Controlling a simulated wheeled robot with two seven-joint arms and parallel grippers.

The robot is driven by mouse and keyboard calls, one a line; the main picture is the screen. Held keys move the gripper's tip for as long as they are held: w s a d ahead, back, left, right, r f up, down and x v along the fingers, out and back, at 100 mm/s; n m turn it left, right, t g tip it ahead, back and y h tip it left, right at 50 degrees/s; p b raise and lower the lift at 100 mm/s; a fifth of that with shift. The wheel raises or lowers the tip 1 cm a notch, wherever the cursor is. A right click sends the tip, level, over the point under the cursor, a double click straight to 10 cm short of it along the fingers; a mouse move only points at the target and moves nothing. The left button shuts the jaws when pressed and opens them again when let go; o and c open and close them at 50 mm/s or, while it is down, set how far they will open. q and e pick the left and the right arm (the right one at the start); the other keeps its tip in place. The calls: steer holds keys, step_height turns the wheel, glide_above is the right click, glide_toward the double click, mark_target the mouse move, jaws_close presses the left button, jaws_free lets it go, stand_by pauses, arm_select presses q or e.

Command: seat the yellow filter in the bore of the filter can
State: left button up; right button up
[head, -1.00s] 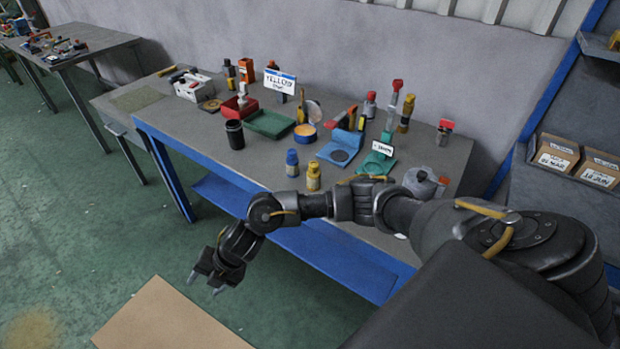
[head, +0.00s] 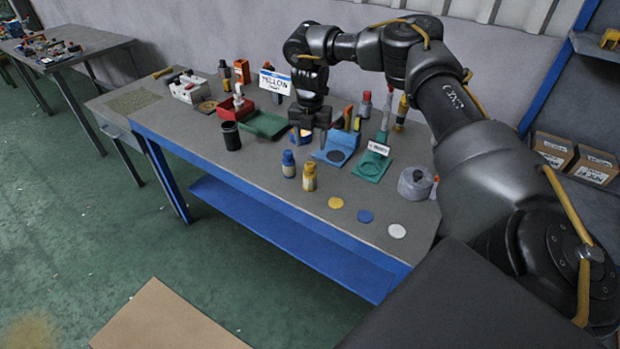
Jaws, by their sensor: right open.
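A small upright yellow cylinder with a darker top (head: 309,178), which looks like the yellow filter, stands near the front edge of the bench. A black, open-topped can (head: 231,136), which may be the filter can, stands to the left; its inside is dark. My right gripper (head: 311,143) points down over the middle of the bench, open, with nothing seen between its fingers. My left gripper is out of view.
A similar blue cylinder (head: 288,163) stands close beside the yellow one. Yellow (head: 335,202), blue (head: 365,216) and white (head: 397,231) discs lie at the front right. A green tray (head: 262,125), a blue holder (head: 340,144) and a grey round item (head: 415,184) stand around. A sign reads YELLOW (head: 275,81).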

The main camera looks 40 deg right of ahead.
mark_target(310, 164)
step_height(310, 164, down, 4)
steer(key=shift+f+p, duration=0.25)
steer(key=shift+p, duration=0.15)
steer(key=shift+s+f+p, duration=0.1)
steer(key=shift+f+p, duration=0.25)
steer(key=shift+p, duration=0.15)
step_height(310, 164, down, 4)
steer(key=shift+r+p, duration=0.15)
steer(key=shift+p, duration=0.6)
steer(key=shift+f, duration=0.4)
steer(key=shift+c, duration=0.2)
jaws_close()
steer(key=shift+r, duration=0.15)
